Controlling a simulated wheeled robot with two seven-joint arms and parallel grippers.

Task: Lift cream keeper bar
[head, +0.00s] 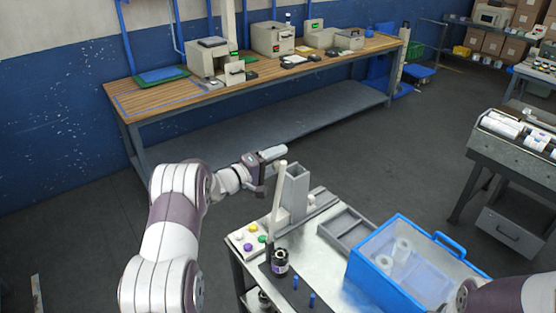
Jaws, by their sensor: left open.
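A cream bar (278,200), which looks like the keeper bar, stands nearly upright with a slight tilt at the back left of the steel work cart. It is just left of a grey upright block (297,190). My left gripper (266,172) is open, near the bar's upper end and to its left. I cannot tell whether a finger touches the bar. My right arm shows at the lower right corner, by the blue bin, and its gripper is not visible.
The cart (325,262) holds a panel of coloured buttons (250,239), a dark bottle (280,264), blue pegs (295,283), a grey tray (346,231) and a blue bin (395,222) with white rolls. A long wooden bench (200,91) with machines stands behind, across open floor.

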